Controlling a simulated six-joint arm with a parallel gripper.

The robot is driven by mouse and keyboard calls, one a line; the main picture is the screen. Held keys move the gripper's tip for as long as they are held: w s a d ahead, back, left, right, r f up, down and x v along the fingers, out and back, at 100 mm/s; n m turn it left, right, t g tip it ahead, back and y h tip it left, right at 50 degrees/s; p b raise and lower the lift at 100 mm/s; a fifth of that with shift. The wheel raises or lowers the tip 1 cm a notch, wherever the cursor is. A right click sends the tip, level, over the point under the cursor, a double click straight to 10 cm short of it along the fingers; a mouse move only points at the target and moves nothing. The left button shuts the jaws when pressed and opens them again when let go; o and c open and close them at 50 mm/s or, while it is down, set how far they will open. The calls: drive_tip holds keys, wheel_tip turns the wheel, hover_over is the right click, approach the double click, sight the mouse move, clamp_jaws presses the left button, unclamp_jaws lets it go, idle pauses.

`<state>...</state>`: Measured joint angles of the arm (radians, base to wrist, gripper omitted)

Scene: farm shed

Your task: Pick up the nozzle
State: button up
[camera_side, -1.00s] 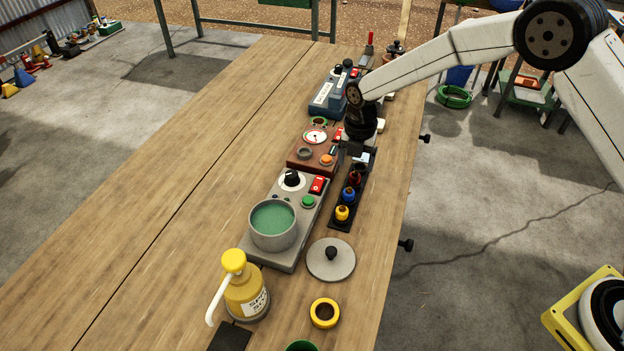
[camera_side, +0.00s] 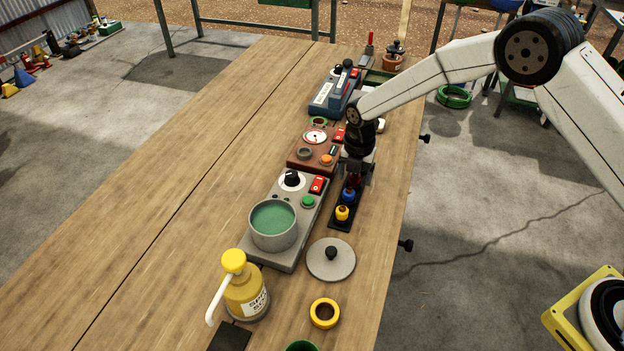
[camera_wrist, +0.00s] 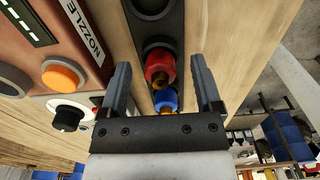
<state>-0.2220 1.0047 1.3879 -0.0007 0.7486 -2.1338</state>
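A black nozzle rack (camera_side: 337,226) lies on the bench and holds a red nozzle (camera_wrist: 159,66), a blue nozzle (camera_wrist: 166,100) and a yellow nozzle (camera_side: 342,212) in a row. In the side view the red nozzle is mostly hidden by my gripper (camera_side: 356,178), which points down over the rack's far part. In the wrist view my gripper (camera_wrist: 160,64) is open, with one finger on each side of the rack. The red nozzle shows between the fingers. Nothing is held. Empty round holes show at the rack's far end.
A brown box (camera_side: 305,158) marked NOZZLE, with a gauge and orange button, stands close left of the rack. A grey hot plate (camera_side: 288,257) with a green-filled pot (camera_side: 274,238) stands nearer. A round lid (camera_side: 331,260) lies in front of the rack. Bare bench lies to the right.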

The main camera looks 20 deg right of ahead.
clamp_jaws()
drive_tip(key=shift+r, duration=0.15)
drive_tip(key=shift+r, duration=0.55)
drive_tip(key=s+d+r, duration=0.2)
drive_tip(key=s+r, duration=0.9)
drive_tip(key=s, duration=0.2)
drive_tip(key=shift+s+d+r, duration=0.25)
drive_tip(key=shift+s+r, duration=0.05)
drive_tip(key=shift+s, duration=0.1)
